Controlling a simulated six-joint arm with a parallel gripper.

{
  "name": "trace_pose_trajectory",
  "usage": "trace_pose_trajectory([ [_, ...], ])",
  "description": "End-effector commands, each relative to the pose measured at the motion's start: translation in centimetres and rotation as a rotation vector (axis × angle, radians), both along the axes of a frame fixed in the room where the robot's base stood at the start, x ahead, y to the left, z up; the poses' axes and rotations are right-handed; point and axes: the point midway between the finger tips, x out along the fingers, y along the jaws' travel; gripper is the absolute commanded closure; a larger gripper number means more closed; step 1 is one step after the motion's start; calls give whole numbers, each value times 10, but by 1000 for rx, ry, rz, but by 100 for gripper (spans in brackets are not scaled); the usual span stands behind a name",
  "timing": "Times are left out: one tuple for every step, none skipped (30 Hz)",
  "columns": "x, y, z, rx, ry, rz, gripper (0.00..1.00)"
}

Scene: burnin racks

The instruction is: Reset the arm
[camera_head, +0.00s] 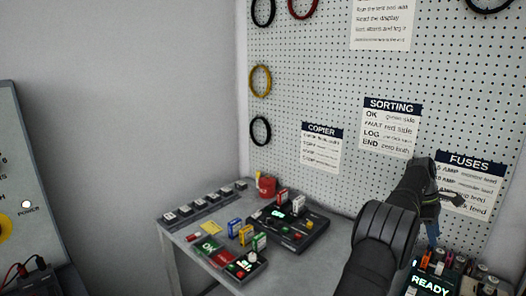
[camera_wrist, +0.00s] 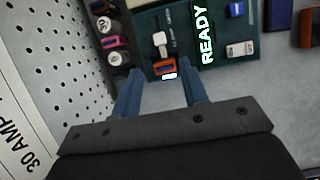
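My gripper (camera_head: 432,238) is at the right of the head view, above the fuse station, pointing down. In the wrist view my gripper (camera_wrist: 160,74) shows two blue fingers held apart with nothing clamped between them. An orange piece (camera_wrist: 164,66) with a white front sits on the dark green panel (camera_wrist: 185,60) beyond the fingertips, apparently not gripped. The panel's lit display (camera_wrist: 205,35) reads READY; the same display (camera_head: 431,285) shows at the lower right of the head view.
A rack (camera_wrist: 108,40) of several small parts stands beside the panel, close to the pegboard (camera_wrist: 60,50). A table (camera_head: 172,222) at the middle left of the head view carries a black device (camera_head: 290,234), coloured blocks, green and red trays and a red cup (camera_head: 267,187).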

Motion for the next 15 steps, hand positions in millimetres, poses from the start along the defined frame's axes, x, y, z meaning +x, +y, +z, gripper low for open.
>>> trace_pose_trajectory([
  [-4, -3, -10, 2, 2, -1, 60],
  [-5, -4, -16, 3, 3, -2, 60],
  [-8, -7, -23, 2, 2, -2, 60],
  [-10, -8, -29, 2, 2, -2, 60],
  [-11, -10, -35, 3, 3, -2, 60],
  [-13, -12, -42, 3, 3, -2, 60],
  [-15, -14, -47, 2, 2, -1, 60],
  [-16, -15, -53, 2, 2, -1, 60],
  [-19, -17, -60, 2, 2, -1, 60],
  [-20, -19, -66, 1, 1, -1, 60],
  [-22, -21, -71, 2, 2, -1, 60],
  [-24, -23, -79, 2, 2, -1, 60],
  [-26, -25, -85, 2, 2, -1, 60],
  [-28, -26, -90, 3, 3, -2, 60],
  [-30, -29, -97, 2, 2, -2, 60],
])
